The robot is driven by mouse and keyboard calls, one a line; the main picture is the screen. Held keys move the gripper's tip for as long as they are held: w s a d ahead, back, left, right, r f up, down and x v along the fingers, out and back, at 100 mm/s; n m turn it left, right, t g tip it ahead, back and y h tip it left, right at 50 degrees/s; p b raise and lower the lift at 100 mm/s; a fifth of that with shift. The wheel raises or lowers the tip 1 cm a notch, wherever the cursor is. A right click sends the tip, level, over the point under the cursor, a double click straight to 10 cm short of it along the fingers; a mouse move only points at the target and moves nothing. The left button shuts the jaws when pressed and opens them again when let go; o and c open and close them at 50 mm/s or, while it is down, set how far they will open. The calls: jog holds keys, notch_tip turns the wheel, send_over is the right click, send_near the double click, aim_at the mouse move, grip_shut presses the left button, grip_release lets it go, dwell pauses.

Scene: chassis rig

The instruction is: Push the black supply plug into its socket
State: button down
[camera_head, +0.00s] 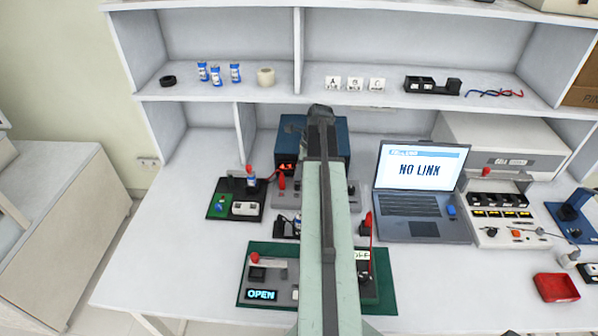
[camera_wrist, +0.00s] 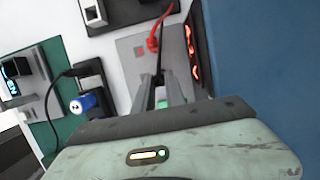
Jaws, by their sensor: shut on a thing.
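My gripper (camera_wrist: 166,84) shows in the wrist view with its two grey fingers closed around a slim black piece, which I take to be the black supply plug (camera_wrist: 160,58). Its tip is partly hidden by the fingers. A red plug (camera_wrist: 153,43) with a red lead stands in the grey panel (camera_wrist: 126,52) close beside it. The blue power supply (camera_wrist: 262,60) with red lit digits is to the right; it also shows in the head view (camera_head: 342,138), partly behind my arm. The black plug's socket cannot be made out, so I cannot tell whether plug and socket touch.
An open laptop (camera_head: 418,180) reading "NO LINK" stands right of my arm. A green board (camera_head: 243,288) with an "OPEN" display lies in front. A black tray (camera_head: 222,208) is left of the supply. A blue-and-white cylinder (camera_wrist: 88,103) stands near a black cable.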

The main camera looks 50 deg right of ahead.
jog(key=shift+f+b, duration=0.95)
jog(key=shift+f, duration=0.1)
jog(key=c, duration=1.3)
grip_release()
jog(key=shift+r, duration=0.1)
jog(key=p+v, duration=0.7)
jog(key=v, duration=0.1)
jog(key=shift+p, duration=0.4)
jog(key=shift+w, duration=0.1)
